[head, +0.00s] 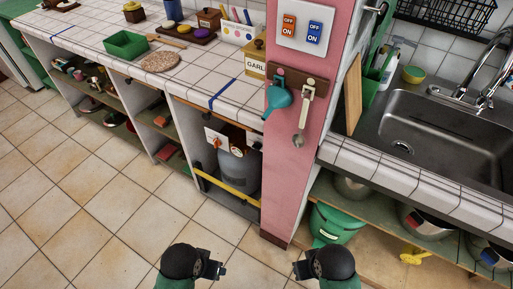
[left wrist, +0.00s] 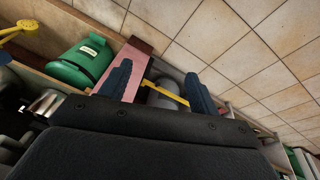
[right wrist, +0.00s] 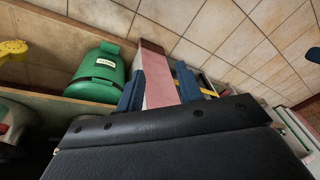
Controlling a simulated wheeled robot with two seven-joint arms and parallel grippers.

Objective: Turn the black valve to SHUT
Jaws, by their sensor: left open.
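Under the tiled counter, an open bay holds a grey gas bottle (head: 240,172) with a white panel (head: 216,137) in front of its top. The panel area shows a small orange part (head: 217,143) and a round pale dial (head: 236,149). I cannot clearly make out the black valve or its SHUT mark at this size. The grey bottle also shows between the fingers in the left wrist view (left wrist: 165,97). My left gripper (head: 220,270) and right gripper (head: 299,270) are low in front of the bay, apart from everything. Both are open and empty.
A yellow bar (head: 228,189) crosses the bay low in front of the bottle. A pink pillar (head: 290,150) stands right of the bay, with hanging utensils and switches. A green bin (head: 336,223) stands under the sink (head: 430,130). The tiled floor (head: 90,220) is clear.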

